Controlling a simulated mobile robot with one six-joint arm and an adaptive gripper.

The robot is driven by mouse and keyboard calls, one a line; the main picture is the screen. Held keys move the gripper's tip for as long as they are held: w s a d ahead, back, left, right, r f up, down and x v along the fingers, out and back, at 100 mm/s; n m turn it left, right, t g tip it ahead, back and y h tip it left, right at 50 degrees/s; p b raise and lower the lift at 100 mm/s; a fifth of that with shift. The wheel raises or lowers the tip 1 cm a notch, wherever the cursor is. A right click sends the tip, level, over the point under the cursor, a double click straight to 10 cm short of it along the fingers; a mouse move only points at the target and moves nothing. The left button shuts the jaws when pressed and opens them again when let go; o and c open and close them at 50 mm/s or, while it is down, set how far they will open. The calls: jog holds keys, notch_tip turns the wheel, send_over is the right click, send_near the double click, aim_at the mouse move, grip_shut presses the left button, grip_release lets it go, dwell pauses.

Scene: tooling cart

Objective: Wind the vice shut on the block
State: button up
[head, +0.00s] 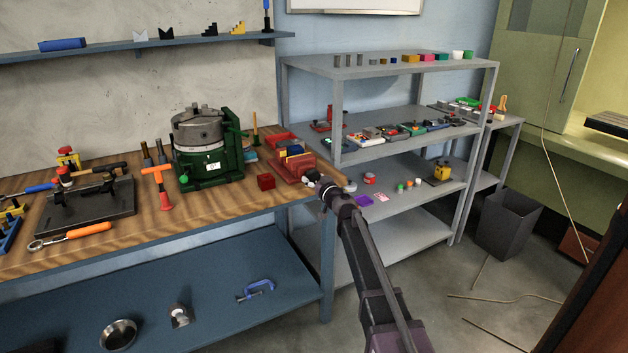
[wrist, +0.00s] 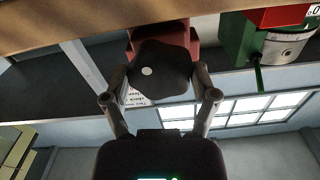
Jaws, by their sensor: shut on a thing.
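The red vice (head: 296,171) stands at the right end of the wooden bench, its screw end facing the bench edge. My gripper (head: 329,192) is at the vice's screw end, off the bench edge. In the wrist view my gripper's two fingers (wrist: 160,82) are shut on the black lobed knob (wrist: 162,66), one on each side. The red vice body (wrist: 192,40) shows behind the knob, which hides much of it.
A green rotary table with a grey chuck (head: 199,140) stands further left. A red bin (head: 281,139) is behind the vice. Grey shelving (head: 338,120) stands close to the right.

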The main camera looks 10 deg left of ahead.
jog(key=shift+m, duration=0.3)
jog(key=m, duration=0.8)
jog(key=shift+a, duration=0.1)
jog(key=m, duration=0.4)
jog(key=shift+m, duration=0.3)
jog(key=m, duration=0.4)
jog(key=shift+r, duration=0.1)
jog(key=m, duration=0.6)
jog(key=shift+m, duration=0.4)
jog(key=m, duration=0.5)
jog(key=shift+m, duration=0.4)
